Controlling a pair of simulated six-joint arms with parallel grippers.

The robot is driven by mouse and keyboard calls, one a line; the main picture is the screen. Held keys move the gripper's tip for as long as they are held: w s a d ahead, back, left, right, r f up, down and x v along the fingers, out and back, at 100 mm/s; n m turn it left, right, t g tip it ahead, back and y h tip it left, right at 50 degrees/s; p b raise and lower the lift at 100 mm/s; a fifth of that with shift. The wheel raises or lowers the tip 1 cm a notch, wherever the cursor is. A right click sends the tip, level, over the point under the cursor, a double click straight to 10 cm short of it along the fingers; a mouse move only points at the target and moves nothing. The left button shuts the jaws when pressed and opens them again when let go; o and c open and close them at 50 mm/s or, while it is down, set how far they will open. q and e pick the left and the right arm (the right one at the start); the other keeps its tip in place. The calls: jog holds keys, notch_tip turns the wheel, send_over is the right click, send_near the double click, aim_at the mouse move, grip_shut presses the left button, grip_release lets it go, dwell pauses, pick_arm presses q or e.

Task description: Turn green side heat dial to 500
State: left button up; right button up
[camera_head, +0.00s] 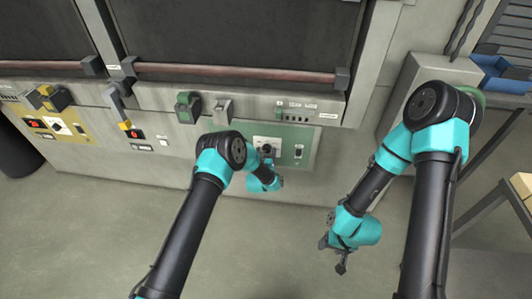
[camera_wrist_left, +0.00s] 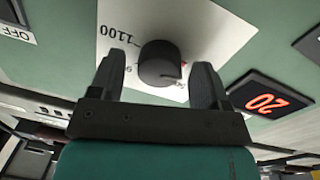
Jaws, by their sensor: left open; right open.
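The green side heat dial (camera_wrist_left: 160,64) is a round black knob on a white plate (camera_wrist_left: 205,30) set in a green panel (camera_wrist_left: 265,35). The plate reads 1100 beside the knob; other markings are partly hidden. My left gripper (camera_wrist_left: 158,66) is open, with one finger on each side of the knob in the left wrist view and visible gaps between. In the head view the green panel (camera_head: 312,137) is at centre right, with my left gripper (camera_head: 268,158) in front of its white plate. My right gripper (camera_head: 338,258) is open and empty, low over the floor.
A red display (camera_wrist_left: 266,96) reading 20 sits beside the dial plate. A green-backed handle (camera_head: 188,107) and a grey latch (camera_head: 222,108) are above left of the panel. A yellow panel (camera_head: 75,130) is far left. A table (camera_head: 490,160) stands at right.

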pick_arm(q)
jog(key=shift+w, duration=0.1)
jog(key=shift+c, duration=0.4)
jog(key=c, duration=0.8)
jog(key=shift+c, duration=0.2)
jog(key=shift+m, duration=0.4)
jog(key=m, duration=0.8)
jog(key=shift+m+g, duration=0.3)
